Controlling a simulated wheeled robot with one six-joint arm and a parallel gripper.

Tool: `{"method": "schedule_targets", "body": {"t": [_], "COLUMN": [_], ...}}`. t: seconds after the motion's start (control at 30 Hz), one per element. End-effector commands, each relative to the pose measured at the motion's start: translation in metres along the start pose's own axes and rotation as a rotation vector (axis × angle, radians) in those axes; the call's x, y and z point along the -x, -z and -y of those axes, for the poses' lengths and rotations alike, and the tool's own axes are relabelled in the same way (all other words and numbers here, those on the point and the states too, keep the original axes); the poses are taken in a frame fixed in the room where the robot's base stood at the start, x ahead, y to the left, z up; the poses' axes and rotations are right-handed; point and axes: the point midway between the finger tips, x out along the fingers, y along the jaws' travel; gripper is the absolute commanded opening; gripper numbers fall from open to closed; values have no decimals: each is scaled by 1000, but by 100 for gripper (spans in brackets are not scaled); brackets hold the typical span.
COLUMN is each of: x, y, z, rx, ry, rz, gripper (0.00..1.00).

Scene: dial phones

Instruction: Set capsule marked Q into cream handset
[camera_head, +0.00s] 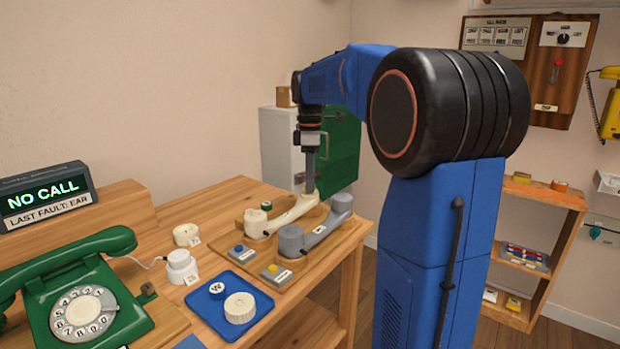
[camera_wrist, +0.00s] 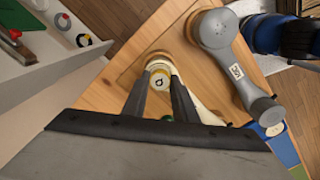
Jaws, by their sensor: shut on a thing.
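My gripper (camera_head: 310,188) reaches down over the far end of the cream handset (camera_head: 286,216), which lies on a wooden board left of the grey handset (camera_head: 320,229). In the wrist view my gripper (camera_wrist: 158,82) is shut on a small round capsule (camera_wrist: 159,79) with a cream face and a dark letter that reads as Q. The capsule is at the handset's far end; its lower part is hidden, so I cannot tell how deep it sits. My fingers hide part of the cream handset.
A blue tray (camera_head: 259,308) holds a capsule marked W (camera_head: 217,288) and a round cream piece (camera_head: 240,307). A green dial phone (camera_head: 78,293) stands at left. White round pieces (camera_head: 182,267) stand between phone and board. A display (camera_head: 45,195) reads NO CALL, LAST FAULT: EAR.

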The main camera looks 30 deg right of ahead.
Motion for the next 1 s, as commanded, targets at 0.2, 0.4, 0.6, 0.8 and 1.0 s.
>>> {"method": "schedule_targets", "body": {"t": [0.2,0.4,0.6,0.8,1.0], "x": [-4,-5,-5,-5,8], "y": [0,0,0,0,0], "z": [0,0,0,0,-1], "rx": [0,0,0,0,0], "ry": [1,0,0,0,-2], "rz": [0,0,0,0,0], "gripper": [7,7,47,47,47]}}
